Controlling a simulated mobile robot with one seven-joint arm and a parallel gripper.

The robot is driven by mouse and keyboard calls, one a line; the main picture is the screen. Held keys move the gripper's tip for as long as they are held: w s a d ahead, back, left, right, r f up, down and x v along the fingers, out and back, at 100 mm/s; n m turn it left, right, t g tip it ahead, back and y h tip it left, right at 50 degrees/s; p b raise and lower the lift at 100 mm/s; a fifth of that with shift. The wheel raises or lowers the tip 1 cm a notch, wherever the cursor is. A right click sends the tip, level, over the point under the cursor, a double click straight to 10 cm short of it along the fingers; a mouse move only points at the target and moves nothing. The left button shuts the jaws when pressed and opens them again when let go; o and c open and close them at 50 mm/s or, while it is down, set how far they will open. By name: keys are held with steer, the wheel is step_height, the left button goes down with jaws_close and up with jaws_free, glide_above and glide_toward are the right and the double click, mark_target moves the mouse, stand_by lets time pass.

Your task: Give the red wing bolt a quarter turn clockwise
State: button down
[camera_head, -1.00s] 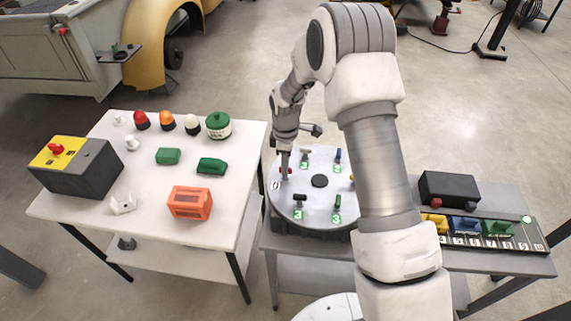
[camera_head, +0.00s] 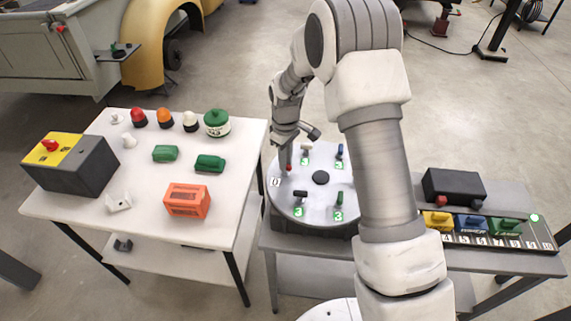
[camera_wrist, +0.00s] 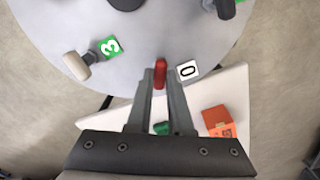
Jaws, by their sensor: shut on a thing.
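The red wing bolt (camera_wrist: 160,74) stands on the round grey plate (camera_wrist: 210,45) beside a white tag marked 0 (camera_wrist: 187,71). In the wrist view my gripper (camera_wrist: 161,84) has its two fingers on either side of the bolt, shut on it. In the head view my gripper (camera_head: 286,166) points down at the left part of the plate (camera_head: 322,213), and the red bolt (camera_head: 289,168) shows only partly at the fingertips. The bolt's wing looks lengthwise between the fingers in the wrist view.
Other bolts on the plate, white (camera_head: 304,147), blue (camera_head: 340,151), black (camera_head: 299,196) and green (camera_head: 339,198), stand by green tags marked 3. A white table (camera_head: 90,170) with lamps, boxes and an orange block (camera_head: 187,200) is left. A black box (camera_head: 455,187) is right.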

steer(key=m+b, duration=0.2)
steer(key=m, duration=0.4)
steer(key=shift+m, duration=0.3)
steer(key=m+b, duration=0.1)
steer(key=m, duration=0.4)
stand_by(0.4)
steer(key=c, duration=0.8)
jaws_free()
step_height(320, 180, up, 18)
steer(key=shift+f, duration=0.25)
